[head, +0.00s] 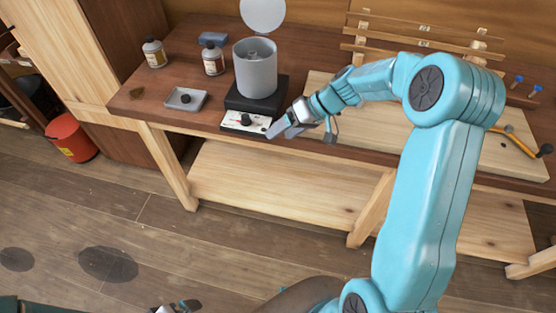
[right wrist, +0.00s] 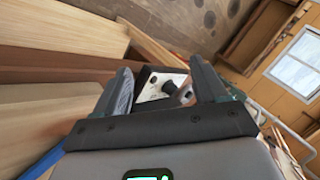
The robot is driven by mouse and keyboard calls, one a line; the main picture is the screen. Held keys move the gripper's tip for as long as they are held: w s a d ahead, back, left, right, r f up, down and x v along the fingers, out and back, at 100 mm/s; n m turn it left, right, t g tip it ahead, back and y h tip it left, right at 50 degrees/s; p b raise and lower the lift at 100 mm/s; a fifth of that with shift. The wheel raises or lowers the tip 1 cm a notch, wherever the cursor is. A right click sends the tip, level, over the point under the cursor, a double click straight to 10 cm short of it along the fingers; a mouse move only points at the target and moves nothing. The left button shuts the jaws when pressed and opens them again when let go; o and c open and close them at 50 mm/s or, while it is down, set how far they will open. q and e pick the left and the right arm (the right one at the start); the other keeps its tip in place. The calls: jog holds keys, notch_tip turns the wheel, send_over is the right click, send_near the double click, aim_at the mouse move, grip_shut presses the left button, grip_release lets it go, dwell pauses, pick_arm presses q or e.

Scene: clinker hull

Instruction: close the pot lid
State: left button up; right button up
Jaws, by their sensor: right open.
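The pot (head: 256,70) is a grey, open-topped cylinder on a black base (head: 256,95) on the workbench. Its round pale lid (head: 263,13) stands raised above the back of the rim, so the pot is open. Something metallic shows inside it. A white panel with a dark knob (head: 245,121) is at the front of the base; the panel also shows between my fingers in the right wrist view (right wrist: 150,88). My right gripper (head: 283,132) is open and empty, in front of the base and below the pot's rim.
Two bottles (head: 213,60) and a small grey tray (head: 185,99) stand left of the pot. A pale board (head: 390,125) and a slatted wooden rack (head: 420,38) are to the right. A hammer (head: 522,142) lies at the far right. A red bucket (head: 70,138) stands on the floor.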

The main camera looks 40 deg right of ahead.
jog(key=s+a+f+m+g, duration=0.1)
jog(key=s+a+f, duration=0.1)
jog(key=f, duration=0.4)
jog(key=shift+s+a+f+h, duration=0.15)
jog(key=shift+a+f+h, duration=0.2)
jog(key=shift+a, duration=0.55)
